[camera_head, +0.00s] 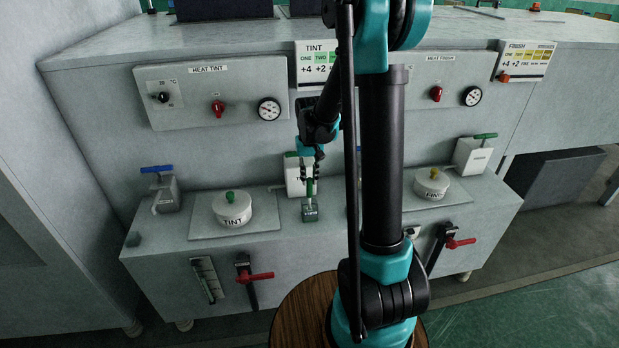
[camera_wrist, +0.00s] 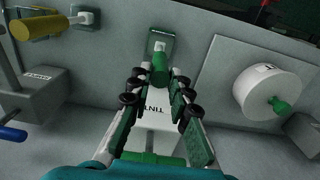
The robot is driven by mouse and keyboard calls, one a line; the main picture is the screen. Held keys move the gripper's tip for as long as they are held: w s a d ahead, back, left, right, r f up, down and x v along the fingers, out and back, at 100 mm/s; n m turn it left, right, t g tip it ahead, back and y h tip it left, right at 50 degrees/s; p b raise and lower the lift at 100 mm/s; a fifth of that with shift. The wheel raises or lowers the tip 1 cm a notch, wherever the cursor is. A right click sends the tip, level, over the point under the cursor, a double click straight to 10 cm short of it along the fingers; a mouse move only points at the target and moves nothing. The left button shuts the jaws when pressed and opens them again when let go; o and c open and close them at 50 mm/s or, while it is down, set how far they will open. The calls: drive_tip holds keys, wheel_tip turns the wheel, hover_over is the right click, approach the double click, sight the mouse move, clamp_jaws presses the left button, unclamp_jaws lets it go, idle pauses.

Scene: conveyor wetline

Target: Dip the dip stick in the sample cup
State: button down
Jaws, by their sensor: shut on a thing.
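A green-handled stick, which looks like the dip stick (camera_head: 309,188), stands at a small dark green block (camera_head: 310,213) on the front ledge. In the wrist view the green handle (camera_wrist: 160,68) is between my fingertips, with the block (camera_wrist: 162,38) just beyond it. My gripper (camera_wrist: 158,92) is shut on the handle; it also shows in the head view (camera_head: 309,175). I cannot tell whether the stick's lower end is still seated in the block. I cannot make out the sample cup for sure in either view.
A lidded TINT pot (camera_head: 232,212) is left of the block, and a FINISH pot (camera_head: 432,188) is to the right. A white box (camera_head: 293,176) stands behind my gripper. Red levers (camera_head: 258,276) stick out of the front face. A yellow cylinder (camera_wrist: 38,27) is in the wrist view.

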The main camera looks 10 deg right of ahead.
drive_tip(key=shift+r, duration=3.6)
drive_tip(key=shift+r, duration=2.5)
